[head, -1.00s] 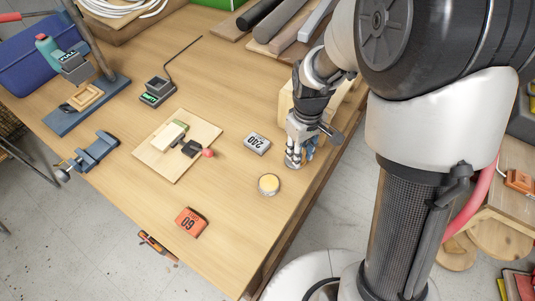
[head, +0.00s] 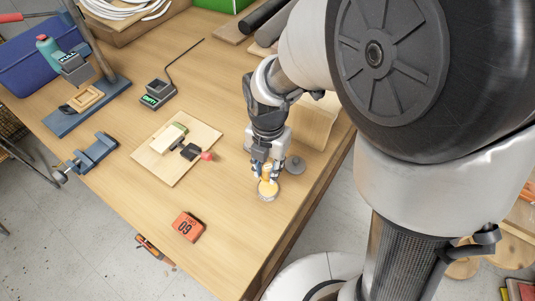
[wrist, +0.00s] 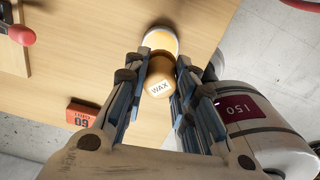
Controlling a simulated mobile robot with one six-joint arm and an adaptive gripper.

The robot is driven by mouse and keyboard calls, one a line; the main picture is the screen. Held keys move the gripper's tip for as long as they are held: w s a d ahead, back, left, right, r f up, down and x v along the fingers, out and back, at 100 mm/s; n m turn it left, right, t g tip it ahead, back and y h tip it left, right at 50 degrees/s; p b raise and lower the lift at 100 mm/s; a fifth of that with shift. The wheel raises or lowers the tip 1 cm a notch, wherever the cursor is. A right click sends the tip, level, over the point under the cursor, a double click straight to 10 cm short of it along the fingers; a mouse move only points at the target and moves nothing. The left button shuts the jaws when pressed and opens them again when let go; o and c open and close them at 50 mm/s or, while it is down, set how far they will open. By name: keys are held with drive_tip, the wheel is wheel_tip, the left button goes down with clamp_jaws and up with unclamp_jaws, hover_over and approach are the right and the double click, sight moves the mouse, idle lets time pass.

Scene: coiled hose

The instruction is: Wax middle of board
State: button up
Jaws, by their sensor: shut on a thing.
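My gripper (head: 266,172) is shut on a tan wax applicator (head: 268,188) and points down near the table's right edge. In the wrist view the applicator (wrist: 160,80) shows a "WAX" label between the fingers. A round tin of yellow wax (head: 268,197) sits right below it; it also shows in the wrist view (wrist: 160,37). I cannot tell whether the applicator touches the wax. A pale square board (head: 178,175) lies to the left. On it are a smaller pale wood piece (head: 167,139) and a black clamp with a red knob (head: 206,156).
An orange "60" block (head: 187,227) lies at the front. A grey disc (head: 295,165) lies right of my gripper. A blue vise (head: 92,155), a black device with a cord (head: 158,93) and a blue stand (head: 90,107) are left.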

drive_tip(key=shift+f+b, duration=2.3)
drive_tip(key=shift+f, duration=0.6)
drive_tip(key=shift+f+b, duration=0.3)
drive_tip(key=shift+f, duration=0.25)
drive_tip(key=shift+r+p, duration=3.05)
drive_tip(key=shift+r, duration=0.55)
